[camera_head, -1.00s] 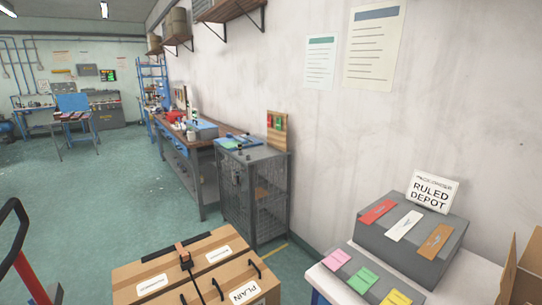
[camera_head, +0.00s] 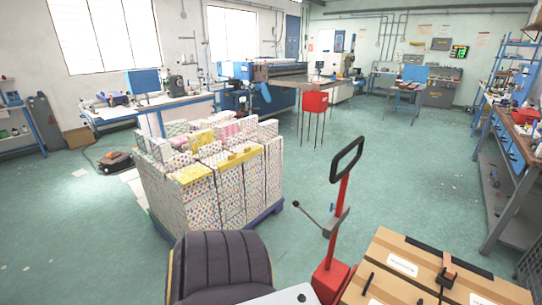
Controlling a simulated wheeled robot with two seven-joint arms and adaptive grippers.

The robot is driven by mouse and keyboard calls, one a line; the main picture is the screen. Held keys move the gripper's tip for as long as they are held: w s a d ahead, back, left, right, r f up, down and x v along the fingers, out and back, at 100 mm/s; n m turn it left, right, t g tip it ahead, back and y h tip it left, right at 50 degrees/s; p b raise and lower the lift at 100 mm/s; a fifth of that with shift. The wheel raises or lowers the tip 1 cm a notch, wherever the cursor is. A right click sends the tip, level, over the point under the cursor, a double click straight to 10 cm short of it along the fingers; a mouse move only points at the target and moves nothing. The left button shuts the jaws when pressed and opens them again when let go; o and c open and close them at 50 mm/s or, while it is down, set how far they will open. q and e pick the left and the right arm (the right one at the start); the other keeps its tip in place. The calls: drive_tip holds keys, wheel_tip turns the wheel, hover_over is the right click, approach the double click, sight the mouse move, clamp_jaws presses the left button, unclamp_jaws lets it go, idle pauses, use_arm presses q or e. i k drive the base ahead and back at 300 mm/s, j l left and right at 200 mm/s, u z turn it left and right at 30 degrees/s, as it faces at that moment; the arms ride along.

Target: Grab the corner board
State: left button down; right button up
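I cannot pick out a corner board for certain. A pallet load of tall, colour-speckled packs (camera_head: 228,195) stands left of centre, with yellow pieces (camera_head: 193,174) lying along parts of its top edges. From here I cannot tell whether these yellow pieces are boards or part of the packs. Neither of my grippers shows in the head view.
A red hand truck with a black loop handle (camera_head: 347,160) stands right of the load. Cardboard cartons (camera_head: 405,266) are at the lower right, and a dark ribbed seat-like shape (camera_head: 222,265) at the bottom. Green floor (camera_head: 375,185) is open beyond the handle.

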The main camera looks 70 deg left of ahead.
sight(233, 159)
drive_tip(key=u, duration=2.65)
